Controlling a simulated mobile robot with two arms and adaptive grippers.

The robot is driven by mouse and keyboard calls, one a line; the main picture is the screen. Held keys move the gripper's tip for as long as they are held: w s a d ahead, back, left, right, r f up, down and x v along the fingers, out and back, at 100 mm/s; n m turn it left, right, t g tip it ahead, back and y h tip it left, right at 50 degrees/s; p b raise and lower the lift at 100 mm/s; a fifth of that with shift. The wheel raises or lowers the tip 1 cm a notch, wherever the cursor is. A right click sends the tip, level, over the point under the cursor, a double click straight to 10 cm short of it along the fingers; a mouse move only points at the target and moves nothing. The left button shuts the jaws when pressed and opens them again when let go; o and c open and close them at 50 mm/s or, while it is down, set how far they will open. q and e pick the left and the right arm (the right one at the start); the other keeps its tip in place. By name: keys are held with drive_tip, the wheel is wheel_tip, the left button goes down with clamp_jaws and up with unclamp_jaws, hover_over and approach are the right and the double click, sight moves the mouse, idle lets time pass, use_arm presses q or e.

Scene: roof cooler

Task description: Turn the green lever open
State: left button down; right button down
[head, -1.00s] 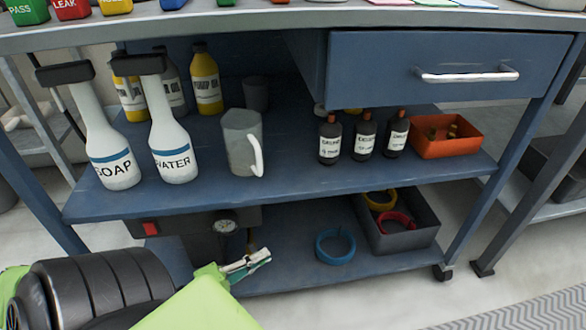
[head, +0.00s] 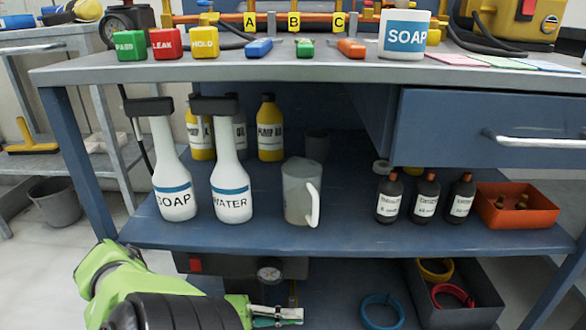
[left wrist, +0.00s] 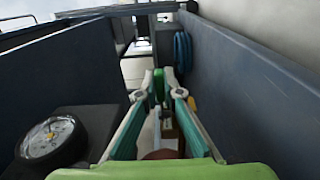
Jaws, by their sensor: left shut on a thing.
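My left gripper (head: 290,316) reaches in low at the bottom shelf, just below and right of a round gauge (head: 268,273). In the left wrist view its fingertips (left wrist: 160,78) are shut on a narrow green lever (left wrist: 159,88), which stands between them. The gauge (left wrist: 46,137) shows at the left there. In the head view the fingers hide most of what they hold. My right gripper is out of view.
The middle shelf (head: 340,238) overhangs the gripper and carries white bottles, a grey jug (head: 301,192), dark bottles and an orange tray (head: 515,205). A blue ring (head: 382,311) and a grey bin (head: 455,310) are to the right on the bottom shelf.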

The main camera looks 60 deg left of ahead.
use_arm(q)
drive_tip(key=shift+d, duration=0.1)
drive_tip(key=c, duration=2.2)
unclamp_jaws()
drive_tip(key=shift+o, duration=0.2)
